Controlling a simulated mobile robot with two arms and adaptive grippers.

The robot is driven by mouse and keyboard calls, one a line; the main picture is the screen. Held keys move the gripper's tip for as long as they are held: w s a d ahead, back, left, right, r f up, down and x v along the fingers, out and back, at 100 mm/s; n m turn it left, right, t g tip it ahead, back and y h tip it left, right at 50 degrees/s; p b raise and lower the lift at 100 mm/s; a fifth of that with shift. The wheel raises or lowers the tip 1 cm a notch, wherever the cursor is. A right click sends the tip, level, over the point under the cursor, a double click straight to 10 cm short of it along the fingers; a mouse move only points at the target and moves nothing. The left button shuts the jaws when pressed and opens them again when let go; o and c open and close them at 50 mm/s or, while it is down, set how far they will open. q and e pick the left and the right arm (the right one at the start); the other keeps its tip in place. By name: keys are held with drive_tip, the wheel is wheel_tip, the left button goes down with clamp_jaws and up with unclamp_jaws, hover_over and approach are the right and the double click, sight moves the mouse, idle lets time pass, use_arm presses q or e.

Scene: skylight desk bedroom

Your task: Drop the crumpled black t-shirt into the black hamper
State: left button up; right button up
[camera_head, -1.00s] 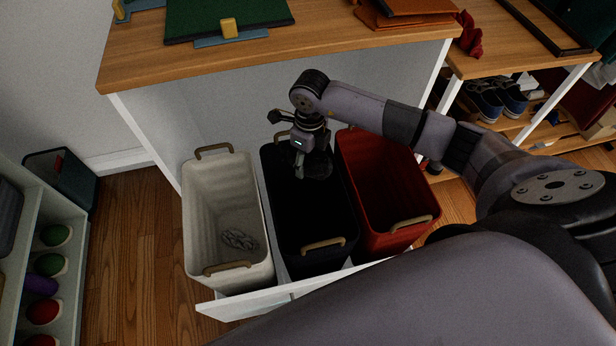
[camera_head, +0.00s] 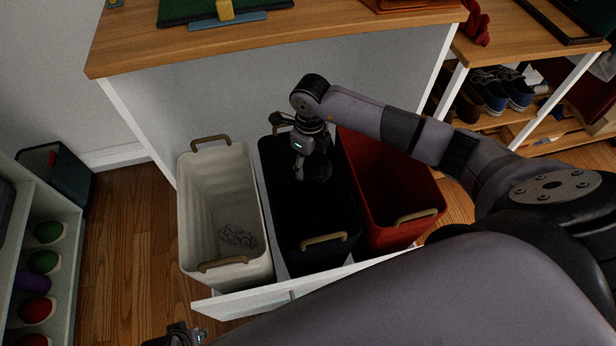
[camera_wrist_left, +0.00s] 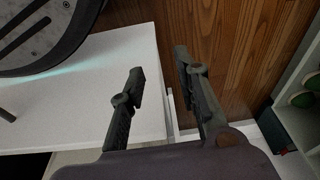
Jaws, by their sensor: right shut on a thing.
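The black hamper (camera_head: 318,258) stands between a white one and a red one, with tan handles. My right gripper (camera_head: 312,176) points down over the open mouth of the black hamper, within its rim as seen from above. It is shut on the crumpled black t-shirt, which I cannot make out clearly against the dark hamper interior. My left gripper (camera_wrist_left: 165,90) is open and empty in the left wrist view, its two fingers apart. Part of it shows at the bottom edge of the head view (camera_head: 186,336).
The white hamper (camera_head: 188,215) holds a grey patterned item (camera_head: 238,236). The red hamper (camera_head: 375,190) is on the right. A wooden desktop (camera_head: 300,42) overhangs behind. A shelf (camera_head: 62,245) with coloured balls is at left. Wooden floor (camera_head: 125,255) is clear between.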

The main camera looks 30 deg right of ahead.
use_arm(q)
drive_tip(key=shift+w+r+b, duration=0.15)
drive_tip(key=shift+w+r, duration=0.1)
drive_tip(key=shift+r, duration=0.6)
drive_tip(key=shift+w+r+b, duration=0.15)
drive_tip(key=shift+w+r, duration=0.05)
drive_tip(key=shift+r, duration=0.6)
use_arm(e)
drive_tip(key=shift+f, duration=0.6)
drive_tip(key=o, duration=1.3)
wheel_tip(320, 180, up, 12)
drive_tip(key=shift+w+d, duration=0.1)
drive_tip(key=shift+d, duration=0.05)
